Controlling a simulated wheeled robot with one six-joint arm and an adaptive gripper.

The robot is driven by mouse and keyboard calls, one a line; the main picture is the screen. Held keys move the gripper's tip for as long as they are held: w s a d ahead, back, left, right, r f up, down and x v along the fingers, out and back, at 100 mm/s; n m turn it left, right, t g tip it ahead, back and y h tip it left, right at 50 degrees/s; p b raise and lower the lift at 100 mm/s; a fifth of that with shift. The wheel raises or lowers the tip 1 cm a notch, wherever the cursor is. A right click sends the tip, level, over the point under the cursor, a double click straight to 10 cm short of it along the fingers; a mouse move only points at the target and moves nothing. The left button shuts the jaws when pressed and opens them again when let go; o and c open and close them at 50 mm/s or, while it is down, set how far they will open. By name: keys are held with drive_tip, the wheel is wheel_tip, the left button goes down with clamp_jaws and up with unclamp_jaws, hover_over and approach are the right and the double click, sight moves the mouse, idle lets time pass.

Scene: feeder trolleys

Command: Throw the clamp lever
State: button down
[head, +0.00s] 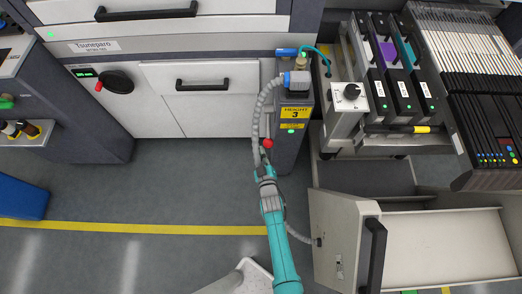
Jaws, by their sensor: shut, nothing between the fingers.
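A red ball knob (267,143) shows at the left face of the dark post (291,135) that bears a yellow "HEIGHT 3" label. It looks like the end of the clamp lever; the lever's shaft is too small or hidden to make out. My gripper (263,160) is at the end of the teal arm, just below the red knob in the picture. The gripper is shut and empty. I cannot tell whether its fingertips touch the knob.
A grey corrugated hose (257,115) runs beside the post up to a blue connector (296,80). A feeder trolley (375,148) with a yellow-tipped black bar (400,129) stands right. An open cream drawer (440,250) is lower right. Floor (190,185) left is clear.

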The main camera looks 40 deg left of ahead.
drive_tip(key=s+d+f, duration=0.3)
drive_tip(key=d+f, duration=0.1)
drive_tip(key=f, duration=0.1)
drive_tip(key=shift+s+f, duration=0.35)
drive_tip(key=shift+s, duration=0.05)
drive_tip(key=shift+d, duration=0.1)
drive_tip(key=s+d+r+m+t+h, duration=0.1)
drive_tip(key=s+d+r+m+h, duration=0.2)
drive_tip(key=d, duration=0.6)
drive_tip(key=s+d+r+m+t+h, duration=0.1)
drive_tip(key=s+d+r, duration=0.1)
drive_tip(key=s+d, duration=0.6)
drive_tip(key=s+d+r+m+t+h, duration=0.1)
drive_tip(key=s+d+r+m, duration=0.15)
drive_tip(key=d, duration=0.85)
drive_tip(key=s+d+r+m+h, duration=0.2)
drive_tip(key=s+d+r, duration=0.2)
drive_tip(key=r, duration=0.5)
drive_tip(key=s+d+r+m+h, duration=0.2)
drive_tip(key=s+d+r+m, duration=0.1)
drive_tip(key=r, duration=0.7)
drive_tip(key=s+d+r+m+h, duration=0.2)
drive_tip(key=s+d+r, duration=0.3)
drive_tip(key=r, duration=0.5)
drive_tip(key=s, duration=0.2)
drive_tip(key=shift+s+d+m+h, duration=0.25)
drive_tip(key=shift+s+m+h, duration=0.1)
drive_tip(key=shift+h, duration=0.05)
